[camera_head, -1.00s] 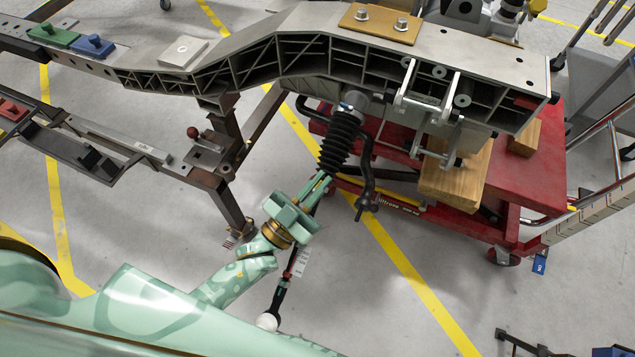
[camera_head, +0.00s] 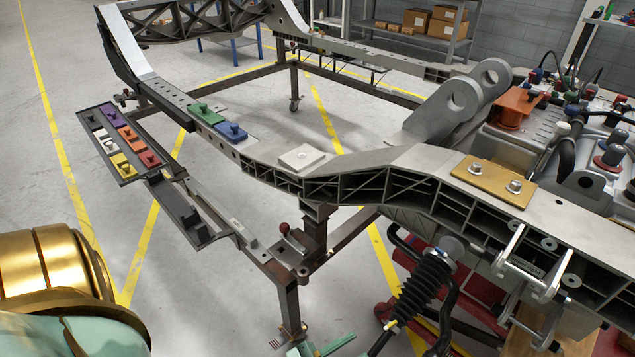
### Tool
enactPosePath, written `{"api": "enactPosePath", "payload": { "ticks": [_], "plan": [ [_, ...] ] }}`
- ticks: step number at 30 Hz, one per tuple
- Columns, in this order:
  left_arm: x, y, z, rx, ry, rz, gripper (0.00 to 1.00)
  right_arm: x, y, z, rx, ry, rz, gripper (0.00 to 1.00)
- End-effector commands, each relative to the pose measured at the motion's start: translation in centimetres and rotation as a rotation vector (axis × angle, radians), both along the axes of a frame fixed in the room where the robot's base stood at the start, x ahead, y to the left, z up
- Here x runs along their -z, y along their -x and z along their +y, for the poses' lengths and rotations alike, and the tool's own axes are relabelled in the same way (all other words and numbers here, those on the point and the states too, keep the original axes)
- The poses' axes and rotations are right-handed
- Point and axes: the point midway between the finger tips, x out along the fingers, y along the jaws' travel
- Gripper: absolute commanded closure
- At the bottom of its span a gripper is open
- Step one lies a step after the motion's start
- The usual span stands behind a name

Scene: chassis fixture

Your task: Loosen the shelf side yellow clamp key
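A small yellow block with a dark knob, a yellow clamp key (camera_head: 123,166), sits at the near end of a dark tray on the left. Another yellow-tan plate (camera_head: 493,181) with two bolts lies on the chassis rail at the right. I cannot tell which one is the shelf side clamp key. Only a green tip of my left gripper (camera_head: 316,347) shows at the bottom edge, below the rail and well away from both; its fingers are cut off, so open or shut is unclear. My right gripper is not in view.
The dark tray (camera_head: 85,117) also holds purple, orange, red and white blocks. Green (camera_head: 205,114) and blue (camera_head: 231,131) blocks sit on the chassis rail (camera_head: 390,165). A shelf with boxes (camera_head: 448,27) stands behind. My gold-and-green arm fills the lower left. The floor left of the frame is clear.

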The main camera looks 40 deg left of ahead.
Motion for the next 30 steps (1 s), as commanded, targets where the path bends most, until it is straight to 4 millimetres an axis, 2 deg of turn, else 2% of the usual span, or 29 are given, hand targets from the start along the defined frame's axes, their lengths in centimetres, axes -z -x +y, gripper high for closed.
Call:
{"api": "enactPosePath", "payload": {
  "ticks": [3, 10, 30],
  "plan": [
    [1.4, 2.6, 1.1, 0.0, -0.001, 0.005, 0.72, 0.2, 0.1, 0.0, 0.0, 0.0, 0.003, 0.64],
    [2.7, 5.4, 2.3, -0.001, 0.001, 0.001, 0.72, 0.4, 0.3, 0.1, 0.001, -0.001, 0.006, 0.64],
    [3.1, 5.8, 2.4, -0.001, -0.007, 0.011, 0.72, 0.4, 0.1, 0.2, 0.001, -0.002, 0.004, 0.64]
  ]
}}
